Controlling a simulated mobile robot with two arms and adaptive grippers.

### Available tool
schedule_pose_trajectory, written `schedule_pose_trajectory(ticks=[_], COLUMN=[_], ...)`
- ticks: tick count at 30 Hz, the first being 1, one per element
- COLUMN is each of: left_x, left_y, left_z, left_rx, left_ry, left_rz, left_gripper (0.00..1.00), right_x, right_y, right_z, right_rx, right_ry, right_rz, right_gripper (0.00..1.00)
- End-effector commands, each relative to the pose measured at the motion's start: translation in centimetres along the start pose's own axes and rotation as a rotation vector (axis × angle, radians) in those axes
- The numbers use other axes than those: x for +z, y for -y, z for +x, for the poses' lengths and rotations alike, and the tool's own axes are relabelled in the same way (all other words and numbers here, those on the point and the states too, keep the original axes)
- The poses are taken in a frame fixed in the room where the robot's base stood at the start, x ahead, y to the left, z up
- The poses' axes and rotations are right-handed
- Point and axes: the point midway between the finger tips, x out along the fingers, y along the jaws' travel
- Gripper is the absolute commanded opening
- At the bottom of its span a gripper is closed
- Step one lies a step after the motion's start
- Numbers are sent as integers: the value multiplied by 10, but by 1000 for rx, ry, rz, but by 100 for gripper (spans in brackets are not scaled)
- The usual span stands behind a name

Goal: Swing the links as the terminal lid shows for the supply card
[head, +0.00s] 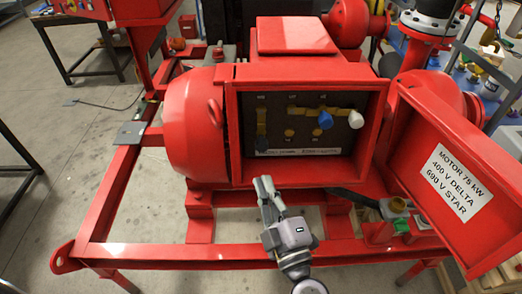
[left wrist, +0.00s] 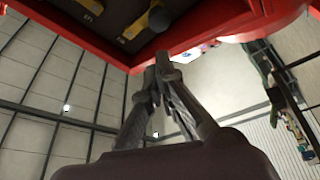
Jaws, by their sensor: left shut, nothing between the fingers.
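The open red terminal box (head: 232,135) holds a dark board (head: 275,112) with brass studs. One brass link (head: 262,125) stands upright at the board's left. Another brass link (head: 305,111) lies level towards the right, near a blue knob (head: 325,120) and a white knob (head: 355,119). The lid (head: 420,110) hangs open at the right; its label (head: 450,182) reads MOTOR 75 KW, 400 V DELTA, 690 V STAR. White strips with print too small to read lie at the board's bottom. My left gripper (head: 265,183) is shut and empty, below the box's front edge. In the left wrist view its fingertips (left wrist: 163,62) meet under the box rim.
The red skid frame (head: 180,256) runs across below the box. The lid juts forward on the right. Open floor lies at the left.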

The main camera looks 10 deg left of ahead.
Motion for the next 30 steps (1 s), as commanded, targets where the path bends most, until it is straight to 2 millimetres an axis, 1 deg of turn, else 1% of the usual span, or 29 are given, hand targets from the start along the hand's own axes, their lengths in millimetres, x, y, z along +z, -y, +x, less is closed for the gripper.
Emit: schedule_pose_trajectory(ticks=[1, 4, 13, 17, 20, 27, 30], left_x=[-5, -10, -10, -11, -12, -13, -13], left_y=[-2, -2, -2, -3, -4, -3, -1], left_z=[0, -1, 0, 6, 19, 64, 80], left_rx=[-24, -49, -51, -49, -48, -46, -47], left_ry=[-8, -14, -15, -17, -18, -18, -17], left_rz=[-21, -37, -38, -37, -36, -35, -36], left_gripper=[0, 0, 0, 0, 0, 0, 0], right_x=[0, 0, -3, -4, -4, -6, -6], right_y=[0, 0, -1, -1, -1, -1, -1], right_z=[0, 0, 0, -3, -9, -25, -30], right_rx=[0, 0, 1, 1, 1, 1, 1], right_ry=[0, 0, -4, -5, -5, -6, -6], right_rz=[0, 0, 0, 0, 0, -1, -1], right_gripper=[0, 0, 0, 0, 0, 0, 0])
